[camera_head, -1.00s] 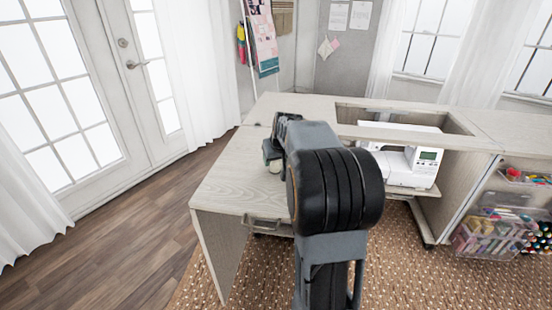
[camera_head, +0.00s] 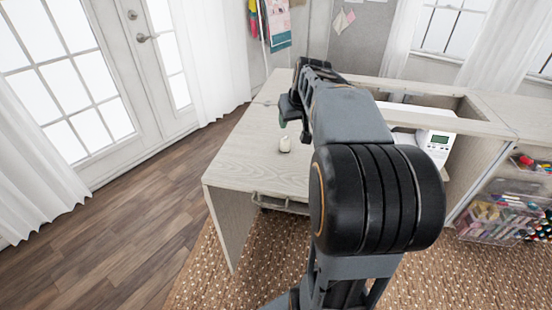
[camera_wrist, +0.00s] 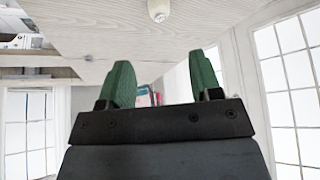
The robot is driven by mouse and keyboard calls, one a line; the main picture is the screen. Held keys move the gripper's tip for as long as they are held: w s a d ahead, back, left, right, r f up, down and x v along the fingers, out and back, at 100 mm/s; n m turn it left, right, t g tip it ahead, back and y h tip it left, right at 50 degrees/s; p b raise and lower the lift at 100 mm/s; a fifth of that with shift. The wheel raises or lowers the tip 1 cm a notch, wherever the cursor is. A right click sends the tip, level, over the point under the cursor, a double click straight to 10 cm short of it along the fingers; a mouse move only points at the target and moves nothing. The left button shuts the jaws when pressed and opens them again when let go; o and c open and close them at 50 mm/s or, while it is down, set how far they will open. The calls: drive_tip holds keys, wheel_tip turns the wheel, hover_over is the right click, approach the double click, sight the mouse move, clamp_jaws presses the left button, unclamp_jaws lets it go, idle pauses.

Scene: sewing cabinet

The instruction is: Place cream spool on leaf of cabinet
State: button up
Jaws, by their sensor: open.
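The cream spool (camera_head: 285,144) stands upright on the pale wood leaf (camera_head: 235,158) of the cabinet, near the leaf's left side. It also shows at the top edge of the wrist view (camera_wrist: 158,10), on the leaf's surface (camera_wrist: 100,25). My gripper (camera_head: 289,114) is above the leaf, beyond the spool and apart from it. In the wrist view its two green fingers (camera_wrist: 163,82) are spread with nothing between them. In the head view my arm hides part of the leaf and the cabinet's middle.
A white sewing machine (camera_head: 436,140) sits in the cabinet's opening at the right. Clear bins of coloured supplies (camera_head: 494,219) stand on the shelves at far right. The leaf around the spool is clear. A drawer handle (camera_head: 272,203) is at the front edge.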

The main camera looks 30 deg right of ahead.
drive_tip(key=s+a+f+n+g, duration=0.1)
drive_tip(key=s+a+f, duration=0.5)
drive_tip(key=a, duration=0.4)
drive_tip(key=s+a+f+n+g+y, duration=0.1)
drive_tip(key=s+a+f, duration=0.5)
drive_tip(key=s+a, duration=0.3)
drive_tip(key=shift+s+a+f+n+g, duration=0.3)
drive_tip(key=shift+a+n, duration=0.1)
drive_tip(key=shift+a, duration=0.15)
